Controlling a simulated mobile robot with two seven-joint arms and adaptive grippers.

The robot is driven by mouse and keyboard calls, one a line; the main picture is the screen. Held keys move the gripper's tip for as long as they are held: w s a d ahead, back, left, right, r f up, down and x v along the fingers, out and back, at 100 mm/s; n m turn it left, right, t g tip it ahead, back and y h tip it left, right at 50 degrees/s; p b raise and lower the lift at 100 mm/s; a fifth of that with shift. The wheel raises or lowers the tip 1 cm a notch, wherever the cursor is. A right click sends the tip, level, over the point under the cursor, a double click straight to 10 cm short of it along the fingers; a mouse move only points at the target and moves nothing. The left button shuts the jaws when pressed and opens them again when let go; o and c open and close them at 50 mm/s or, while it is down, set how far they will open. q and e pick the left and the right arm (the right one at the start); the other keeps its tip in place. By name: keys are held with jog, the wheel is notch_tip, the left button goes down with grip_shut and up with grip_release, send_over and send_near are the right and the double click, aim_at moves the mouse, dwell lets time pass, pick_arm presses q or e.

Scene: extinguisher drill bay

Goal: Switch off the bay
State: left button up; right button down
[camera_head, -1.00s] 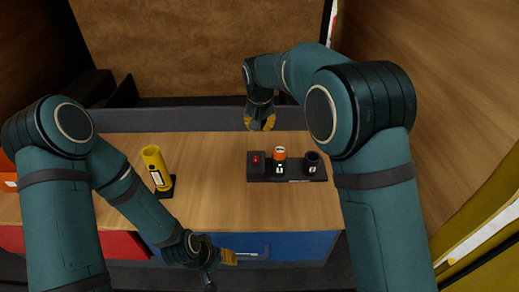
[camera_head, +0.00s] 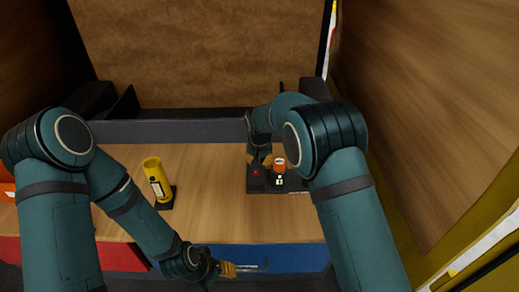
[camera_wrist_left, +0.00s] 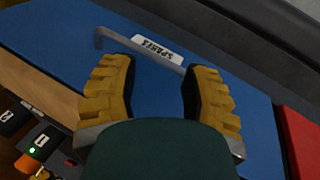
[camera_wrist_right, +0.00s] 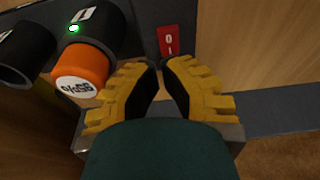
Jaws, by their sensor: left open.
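A red rocker switch (camera_wrist_right: 169,40) marked 0 and I sits on the dark panel block; it also shows in the head view (camera_head: 256,173). My right gripper (camera_wrist_right: 161,66) is just in front of the switch, its fingertips together with nothing between them. I cannot tell whether they touch it. An orange-capped cylinder (camera_head: 279,164) stands in the socket beside the switch, and a green light (camera_wrist_right: 74,29) glows there.
A yellow cylinder (camera_head: 156,179) stands in a dark holder on the wooden worktop (camera_head: 215,205). A second dark socket (camera_wrist_right: 25,48) is beside the orange cylinder. A red drawer (camera_head: 122,256) is left of the blue drawer (camera_head: 297,257). The middle of the worktop is clear.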

aim_at(260, 171)
jog(key=shift+s+f, duration=0.25)
jog(key=shift+f, duration=1.05)
jog(key=f+t+b, duration=0.1)
jog(key=b, duration=0.1)
jog(key=shift+s+b, duration=0.15)
jog(key=shift+b, duration=0.2)
jog(key=shift+r, duration=0.2)
